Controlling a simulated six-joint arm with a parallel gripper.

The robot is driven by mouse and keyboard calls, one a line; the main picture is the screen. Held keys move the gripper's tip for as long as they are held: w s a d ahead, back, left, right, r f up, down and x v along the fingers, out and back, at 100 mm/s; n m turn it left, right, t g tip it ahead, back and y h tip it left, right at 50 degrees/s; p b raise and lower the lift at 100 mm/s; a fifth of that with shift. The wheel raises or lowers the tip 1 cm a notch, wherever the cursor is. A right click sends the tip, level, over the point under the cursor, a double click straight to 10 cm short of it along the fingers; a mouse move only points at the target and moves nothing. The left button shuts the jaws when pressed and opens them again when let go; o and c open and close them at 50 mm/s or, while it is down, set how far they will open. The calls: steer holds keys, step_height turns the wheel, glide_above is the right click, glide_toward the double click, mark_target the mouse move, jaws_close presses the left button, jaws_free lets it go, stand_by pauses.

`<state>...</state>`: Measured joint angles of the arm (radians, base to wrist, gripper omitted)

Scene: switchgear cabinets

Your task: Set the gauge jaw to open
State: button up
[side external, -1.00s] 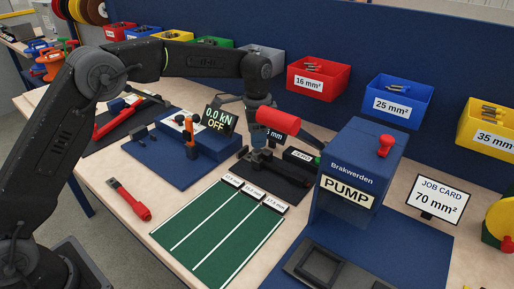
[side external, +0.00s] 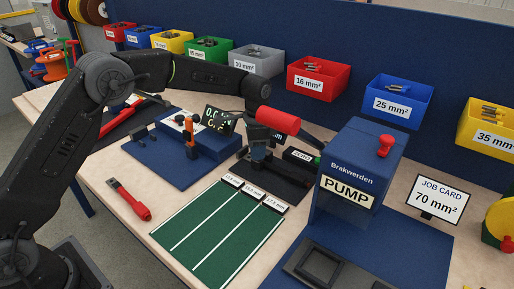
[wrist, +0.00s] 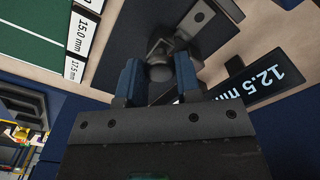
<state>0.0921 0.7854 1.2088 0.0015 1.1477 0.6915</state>
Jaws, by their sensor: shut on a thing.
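The gauge is a dark grey tool on a dark mat at the middle of the bench; part of its body (side external: 279,168) shows in the side view. My gripper (side external: 258,155) is down at it. In the wrist view the blue fingers of my gripper (wrist: 159,78) stand on either side of a dark piece of the gauge jaw (wrist: 160,72) and are shut on it. The gauge's readout (wrist: 270,82) shows 12.5 mm in the wrist view. How far the jaw is open is hard to tell, as my gripper hides part of it.
A blue PUMP box (side external: 352,165) with a red knob stands right of the gauge. A green lane board (side external: 215,235) lies in front. A red-handled tool (side external: 133,203) lies left. The job card (side external: 439,196) reads 70 mm².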

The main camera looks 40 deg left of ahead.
jaws_close()
steer(key=shift+s, duration=1.45)
steer(key=o, duration=0.6)
jaws_free()
step_height(320, 180, up, 14)
